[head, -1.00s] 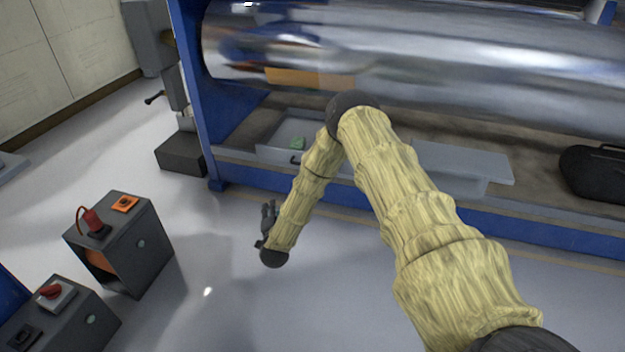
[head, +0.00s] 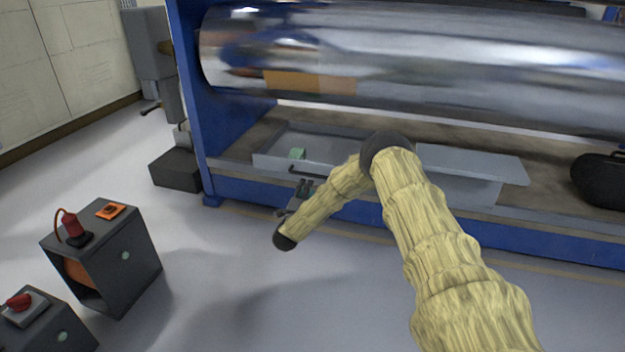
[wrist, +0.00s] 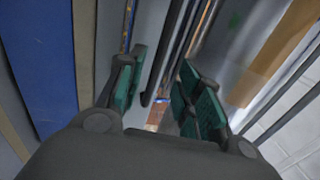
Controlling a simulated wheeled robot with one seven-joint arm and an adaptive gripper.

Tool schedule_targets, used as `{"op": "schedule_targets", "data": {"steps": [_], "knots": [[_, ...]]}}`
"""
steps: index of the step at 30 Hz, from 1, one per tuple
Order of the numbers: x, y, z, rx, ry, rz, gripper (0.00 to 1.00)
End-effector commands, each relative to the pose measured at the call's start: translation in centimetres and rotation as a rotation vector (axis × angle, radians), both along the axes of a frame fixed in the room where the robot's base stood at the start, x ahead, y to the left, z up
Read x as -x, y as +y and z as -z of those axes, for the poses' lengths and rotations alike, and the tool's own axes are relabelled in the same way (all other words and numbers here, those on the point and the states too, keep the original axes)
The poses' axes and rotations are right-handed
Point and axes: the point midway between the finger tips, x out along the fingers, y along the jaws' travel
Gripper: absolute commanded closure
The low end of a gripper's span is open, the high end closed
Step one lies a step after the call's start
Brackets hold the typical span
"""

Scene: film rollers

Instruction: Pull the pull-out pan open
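The pull-out pan (head: 335,152) is a shallow grey tray under the big shiny roller, with a small green object (head: 297,153) lying inside. Its dark bar handle (head: 308,170) is on the front wall. My gripper (head: 304,185) is just in front of and below the handle in the head view. In the wrist view my gripper (wrist: 163,90) is open, with teal pads apart. A dark bar, seemingly the handle (wrist: 166,52), lies in the gap between the fingers; I cannot tell whether they touch it. My forearm hides the pan's right end.
The blue frame rail (head: 240,188) runs below the pan. A grey cover (head: 470,162) and a black bag (head: 600,180) are to the right. Dark control boxes (head: 105,255) stand at the left. The floor in front is clear.

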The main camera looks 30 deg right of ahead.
Motion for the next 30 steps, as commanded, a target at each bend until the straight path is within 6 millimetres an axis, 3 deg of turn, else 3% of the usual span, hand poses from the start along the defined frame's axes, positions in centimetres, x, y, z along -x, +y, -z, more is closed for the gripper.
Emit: {"op": "schedule_targets", "data": {"steps": [9,15,29,30], "knots": [[-3.3,-4.0,-0.6,0.001,-0.001,0.001,0.65],[-4.7,-5.6,-1.2,0.000,0.000,0.000,0.65],[-5.3,-6.2,-1.5,0.000,0.002,-0.001,0.65],[-5.3,-6.2,-1.5,0.000,0.002,-0.001,0.72]]}}
